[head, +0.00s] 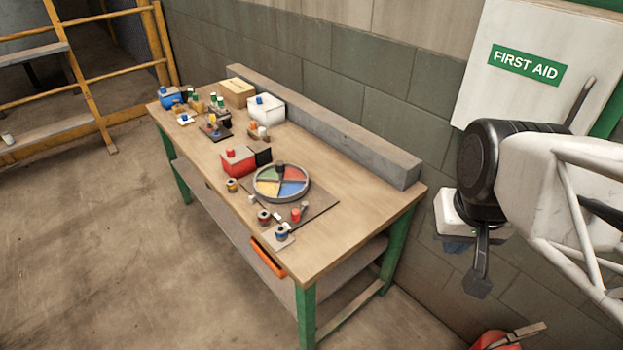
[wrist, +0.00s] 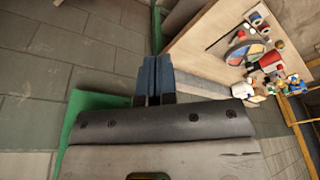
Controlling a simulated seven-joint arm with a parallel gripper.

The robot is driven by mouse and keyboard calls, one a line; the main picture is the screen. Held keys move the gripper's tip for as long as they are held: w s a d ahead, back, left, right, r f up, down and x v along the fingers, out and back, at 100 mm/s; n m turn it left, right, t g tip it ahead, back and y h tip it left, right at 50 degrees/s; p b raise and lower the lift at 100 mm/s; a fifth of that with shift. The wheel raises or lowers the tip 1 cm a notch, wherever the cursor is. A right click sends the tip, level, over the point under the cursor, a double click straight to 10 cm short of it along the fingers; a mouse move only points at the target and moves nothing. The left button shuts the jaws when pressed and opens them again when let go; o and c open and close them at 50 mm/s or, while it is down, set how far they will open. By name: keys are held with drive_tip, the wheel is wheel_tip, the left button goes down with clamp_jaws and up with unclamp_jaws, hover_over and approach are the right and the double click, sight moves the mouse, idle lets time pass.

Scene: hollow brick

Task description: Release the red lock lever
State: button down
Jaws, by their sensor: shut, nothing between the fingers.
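A round wheel (head: 281,183) with green, red, blue and yellow sectors lies on a dark base plate (head: 322,205) on the workbench. A small red upright piece (head: 296,215) stands on the plate beside the wheel, near the bench's front edge. It may be the red lock lever, but it is too small to tell. The wheel also shows in the wrist view (wrist: 238,52), at upper right. My gripper (wrist: 153,62) has its blue-grey fingers together and empty. It is off the bench's right end, well apart from the wheel and the red piece.
The wooden workbench (head: 345,192) has a grey ledge (head: 330,130) along its back. A red box (head: 238,160), spools, a blue container (head: 169,97) and several small items stand on it. A first aid cabinet (head: 530,68) hangs on the wall. Bare bench top lies right of the plate.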

drive_tip(key=w+a+f+m+g+y, duration=0.25)
drive_tip(key=w+a+f, duration=0.2)
drive_tip(key=w, duration=0.55)
drive_tip(key=w+a+f+m+g+y, duration=0.1)
drive_tip(key=w+a+f+m+y, duration=0.25)
drive_tip(key=w, duration=0.65)
drive_tip(key=w+a+f+m+g+y, duration=0.1)
drive_tip(key=w+a+f+m, duration=0.25)
drive_tip(key=w+f, duration=0.45)
drive_tip(key=w+a+f+m+y, duration=0.2)
drive_tip(key=w+f+m, duration=0.3)
drive_tip(key=w+f, duration=0.4)
drive_tip(key=shift+w+a+g, duration=0.35)
drive_tip(key=shift+w+a, duration=0.25)
drive_tip(key=shift+w, duration=0.45)
drive_tip(key=x, duration=0.9)
drive_tip(key=shift+s+a+f, duration=0.1)
drive_tip(key=shift+a+f, duration=0.1)
drive_tip(key=shift+a, duration=0.05)
drive_tip(key=shift+s+a, duration=0.25)
drive_tip(key=shift+a, duration=0.7)
drive_tip(key=shift+s+a+f, duration=0.1)
drive_tip(key=shift+s+a, duration=0.05)
drive_tip(key=shift+a, duration=0.35)
drive_tip(key=shift+s+a, duration=0.2)
drive_tip(key=shift+a, duration=0.35)
